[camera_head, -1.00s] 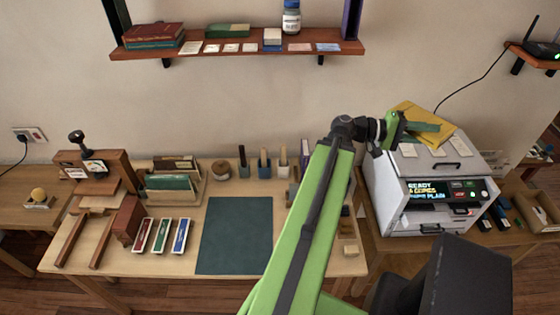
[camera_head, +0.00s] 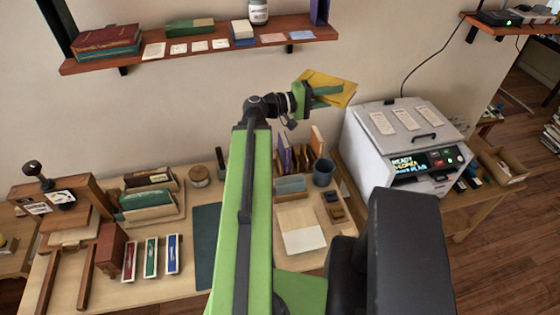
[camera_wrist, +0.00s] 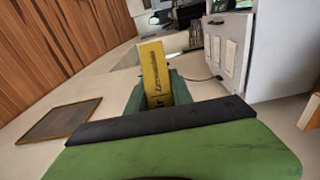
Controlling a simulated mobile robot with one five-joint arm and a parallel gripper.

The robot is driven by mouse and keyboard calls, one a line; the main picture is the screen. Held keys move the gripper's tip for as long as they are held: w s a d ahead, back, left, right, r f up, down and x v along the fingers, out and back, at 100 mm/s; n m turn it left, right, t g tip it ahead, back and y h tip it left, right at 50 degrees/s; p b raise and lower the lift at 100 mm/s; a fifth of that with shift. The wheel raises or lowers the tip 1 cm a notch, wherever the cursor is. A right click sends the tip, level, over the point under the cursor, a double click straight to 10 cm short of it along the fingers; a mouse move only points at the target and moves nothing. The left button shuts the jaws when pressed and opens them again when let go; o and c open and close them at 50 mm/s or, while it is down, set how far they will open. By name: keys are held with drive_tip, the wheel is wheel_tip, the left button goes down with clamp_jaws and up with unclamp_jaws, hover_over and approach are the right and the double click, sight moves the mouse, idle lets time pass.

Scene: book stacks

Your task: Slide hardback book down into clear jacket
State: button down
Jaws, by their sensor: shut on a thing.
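A yellow hardback book (camera_head: 328,84) is held by my gripper (camera_head: 322,93), which is shut on it. In the head view they are in front of the bare wall, between the wall shelf and the printer-like machine. In the wrist view the yellow book (camera_wrist: 154,68) stands out beyond the green fingers (camera_wrist: 152,96), with dark lettering along its narrow face. The fingers hide part of the book. I cannot make out a clear jacket for certain. A pale tan and white flat piece (camera_head: 300,229) lies on the table, right of my arm.
A white machine with a lit panel (camera_head: 422,160) stands at right. Upright books (camera_head: 290,155), a grey holder (camera_head: 290,185) and a dark cup (camera_head: 323,172) crowd the table's back right. A wall shelf (camera_head: 200,50) holds books and cards. My arm hides mid-table.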

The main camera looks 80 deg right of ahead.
drive_tip(key=w+a+f+m+t+y+b, duration=0.1)
drive_tip(key=w+f+m+b, duration=0.3)
drive_tip(key=f, duration=0.5)
drive_tip(key=w+a+f+m+t+y+b, duration=0.1)
drive_tip(key=w+f+m+t+b, duration=0.3)
drive_tip(key=f+m, duration=0.4)
drive_tip(key=w+a+f+m+t+y+b, duration=0.1)
drive_tip(key=w+f+m+b, duration=0.4)
drive_tip(key=f, duration=0.7)
drive_tip(key=shift+w+f+m+t+y, duration=0.2)
drive_tip(key=shift+w+m+t+y, duration=0.4)
drive_tip(key=shift+w+m+t, duration=0.15)
wheel_tip(320, 180, down, 6)
drive_tip(key=b, duration=0.6)
drive_tip(key=shift+f+b, duration=1.55)
drive_tip(key=shift+b, duration=0.1)
